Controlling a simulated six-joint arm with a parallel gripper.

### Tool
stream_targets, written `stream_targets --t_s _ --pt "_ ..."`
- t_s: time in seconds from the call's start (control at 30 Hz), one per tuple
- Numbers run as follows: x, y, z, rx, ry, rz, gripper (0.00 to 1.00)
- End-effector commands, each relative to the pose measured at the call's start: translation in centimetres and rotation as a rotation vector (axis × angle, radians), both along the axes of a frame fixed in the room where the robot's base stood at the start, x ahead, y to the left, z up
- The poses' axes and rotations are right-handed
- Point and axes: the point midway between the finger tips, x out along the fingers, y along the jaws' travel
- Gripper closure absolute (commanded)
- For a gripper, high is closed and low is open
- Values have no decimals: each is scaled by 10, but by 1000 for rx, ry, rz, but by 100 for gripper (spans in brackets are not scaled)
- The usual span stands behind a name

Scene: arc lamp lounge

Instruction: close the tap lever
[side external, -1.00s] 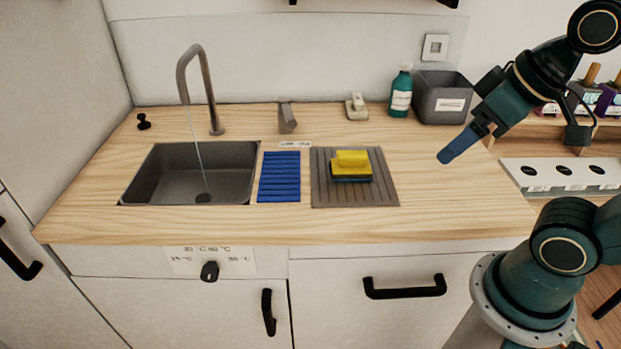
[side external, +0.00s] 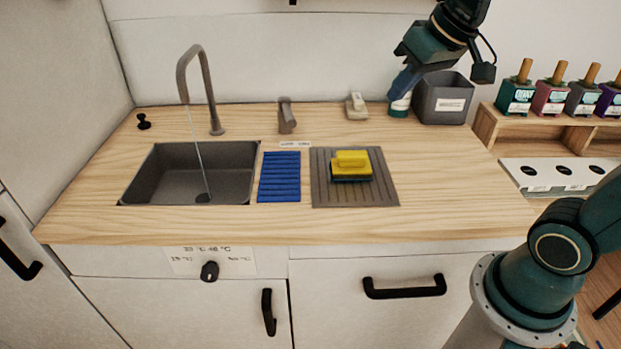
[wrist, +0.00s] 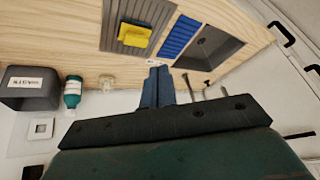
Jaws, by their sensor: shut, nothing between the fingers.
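The tap lever (side external: 286,115) is a short grey upright handle on the counter behind the blue mat, right of the tap. The tap (side external: 214,115) is a tall curved grey spout, and a thin stream of water runs from it into the sink (side external: 140,177). My gripper (side external: 393,98) is shut and empty, well to the right of the lever, with its blue fingers pointing down in front of the green bottle in the side view. In the wrist view the shut fingers (wrist: 157,70) point toward the counter.
The green bottle (wrist: 72,86) and a grey bin (side external: 440,104) stand at the back right. A soap-like block (side external: 356,106) sits between lever and bottle. A yellow sponge (side external: 352,161) lies on a ridged grey mat (side external: 330,198). The counter's front right is clear.

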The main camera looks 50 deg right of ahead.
Motion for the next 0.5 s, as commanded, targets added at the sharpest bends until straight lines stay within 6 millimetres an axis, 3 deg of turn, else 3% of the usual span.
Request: stream_targets --t_s 0.5 --pt "125 -50 -20 136 -5 -129 100"
